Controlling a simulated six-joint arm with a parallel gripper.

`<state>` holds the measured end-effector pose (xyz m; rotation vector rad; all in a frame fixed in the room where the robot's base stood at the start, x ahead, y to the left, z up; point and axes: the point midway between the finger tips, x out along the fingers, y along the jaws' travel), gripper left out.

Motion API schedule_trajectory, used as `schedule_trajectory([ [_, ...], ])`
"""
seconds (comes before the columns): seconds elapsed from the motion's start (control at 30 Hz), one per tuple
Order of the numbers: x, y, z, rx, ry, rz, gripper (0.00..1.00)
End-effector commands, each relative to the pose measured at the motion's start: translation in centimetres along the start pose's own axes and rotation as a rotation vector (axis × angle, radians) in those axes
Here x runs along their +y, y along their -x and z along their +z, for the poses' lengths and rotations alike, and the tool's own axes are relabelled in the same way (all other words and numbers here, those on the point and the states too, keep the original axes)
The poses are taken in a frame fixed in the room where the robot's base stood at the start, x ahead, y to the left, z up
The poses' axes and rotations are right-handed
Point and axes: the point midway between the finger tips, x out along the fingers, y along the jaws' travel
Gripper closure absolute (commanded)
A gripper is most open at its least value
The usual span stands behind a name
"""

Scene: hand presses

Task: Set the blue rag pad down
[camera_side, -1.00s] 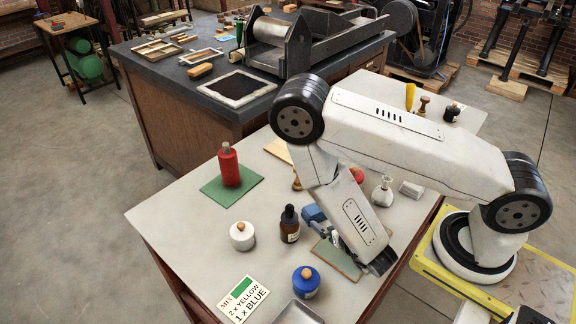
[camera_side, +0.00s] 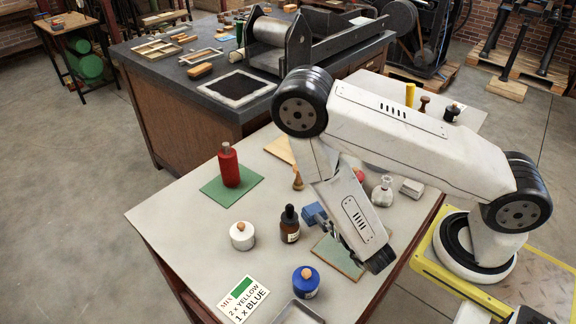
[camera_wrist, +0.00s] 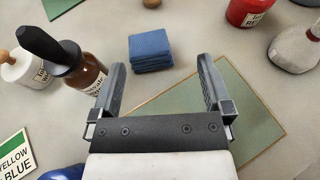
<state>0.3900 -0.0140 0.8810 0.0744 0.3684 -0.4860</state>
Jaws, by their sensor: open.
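The blue rag pad (camera_wrist: 150,50) is a folded blue block lying on the table top, ahead of my gripper in the wrist view. In the side view the pad (camera_side: 313,214) lies beside the dark dropper bottle, partly hidden by my arm. My gripper (camera_wrist: 160,80) is open and empty, its two fingers apart with the pad beyond their tips. A green mat (camera_wrist: 257,110) with a tan edge lies under and to the right of the gripper; the pad rests off it.
A brown dropper bottle (camera_side: 290,225) stands just left of the pad. A white jar (camera_side: 242,236), a blue jar (camera_side: 305,282) and a mixing card (camera_side: 243,299) stand or lie further left and front. A red jar (camera_wrist: 247,11) and a glass flask (camera_wrist: 294,46) are to the right.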

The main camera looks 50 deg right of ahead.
Motion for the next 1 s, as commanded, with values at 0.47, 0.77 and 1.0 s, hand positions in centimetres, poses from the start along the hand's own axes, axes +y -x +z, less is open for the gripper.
schedule_trajectory([
  [0.47,-7.9,1.0,5.9,-0.028,-0.303,-0.648,0.0],
  [0.77,-10.5,4.6,6.4,0.057,-0.663,-1.029,0.0],
  [1.0,-9.5,7.1,6.0,0.163,-1.036,-1.249,0.0],
])
